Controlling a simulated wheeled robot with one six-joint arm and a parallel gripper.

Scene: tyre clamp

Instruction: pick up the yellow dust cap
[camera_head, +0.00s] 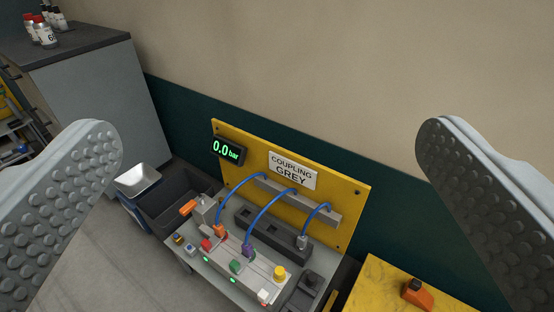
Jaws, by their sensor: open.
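The yellow dust cap (279,272) is a small round piece on the right part of the front strip of the grey bench (215,266). It stands in line with a red piece (206,245) and a green piece (236,266). My gripper (270,142) is wide open and empty, with one studded finger at each side of the picture. The cap is far below and beyond the fingers, apart from both. Its underside and what it sits on are too small to tell.
A yellow panel (340,205) with a "COUPLING GREY" sign (292,170) and a 0.0 bar display (228,149) stands behind the bench. Blue hoses (270,208) arch over it. A dark bin (180,200) is left; a yellow table (372,285) with an orange item (417,295) is right.

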